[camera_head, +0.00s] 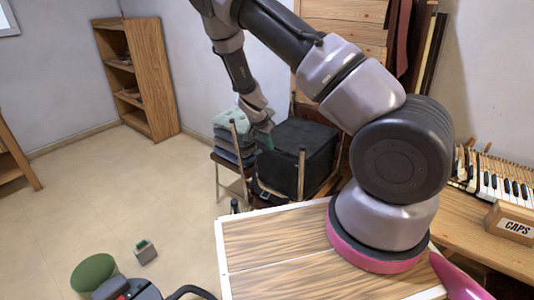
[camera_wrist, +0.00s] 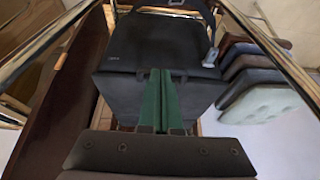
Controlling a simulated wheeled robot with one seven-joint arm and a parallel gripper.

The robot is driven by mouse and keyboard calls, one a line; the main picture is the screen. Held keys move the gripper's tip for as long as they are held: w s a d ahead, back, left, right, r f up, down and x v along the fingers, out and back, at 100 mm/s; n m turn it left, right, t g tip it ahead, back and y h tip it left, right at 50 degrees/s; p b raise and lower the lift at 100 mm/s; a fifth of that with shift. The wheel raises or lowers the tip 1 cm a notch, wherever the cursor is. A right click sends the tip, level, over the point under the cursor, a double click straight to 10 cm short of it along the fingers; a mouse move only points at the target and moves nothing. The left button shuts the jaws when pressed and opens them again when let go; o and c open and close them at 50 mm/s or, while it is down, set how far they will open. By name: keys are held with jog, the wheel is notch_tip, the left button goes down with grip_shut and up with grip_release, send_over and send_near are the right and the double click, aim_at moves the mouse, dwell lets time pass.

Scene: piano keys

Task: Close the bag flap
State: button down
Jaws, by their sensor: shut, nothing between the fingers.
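A black, boxy bag (camera_head: 308,143) sits on a chair beyond the wooden-topped table. In the wrist view, the bag's flap (camera_wrist: 155,42) lies across its top, its near edge just above the bag's front face (camera_wrist: 115,95). I cannot tell whether a gap remains under that edge. A strap with a grey buckle (camera_wrist: 211,57) lies by the flap's right side. My gripper (camera_head: 269,142), with green fingers, is at the bag's left side in the head view. In the wrist view my gripper (camera_wrist: 160,75) is shut and empty at the flap's near edge, covering its middle. Contact is unclear.
Stacked cushions (camera_head: 232,135) stand close left of the bag; they also show in the wrist view (camera_wrist: 262,80). Metal chair posts (camera_head: 301,172) rise near the bag. The wooden-topped table (camera_head: 280,240) is in front. Open floor lies to the left.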

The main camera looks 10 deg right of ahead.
jog(key=s+a, duration=0.6)
jog(key=a, duration=0.2)
jog(key=s+d+r+n+y, duration=0.1)
jog(key=s+d+r+y, duration=0.1)
jog(key=r, duration=0.8)
jog(key=s+d+r+y, duration=0.1)
jog(key=s+r+y, duration=0.15)
jog(key=r, duration=0.85)
jog(key=s+d+r+n+y, duration=0.1)
jog(key=s+d+r+y, duration=0.15)
jog(key=r, duration=0.75)
jog(key=s+d+r+n+t, duration=0.2)
jog(key=s+r, duration=0.5)
jog(key=s, duration=0.1)
jog(key=s+d+r+n+t+h, duration=0.1)
jog(key=s+d+r+n+t, duration=0.1)
jog(key=s+r, duration=0.5)
jog(key=shift+s+d+n, duration=0.25)
jog(key=shift+s+n, duration=0.05)
jog(key=shift+s, duration=0.65)
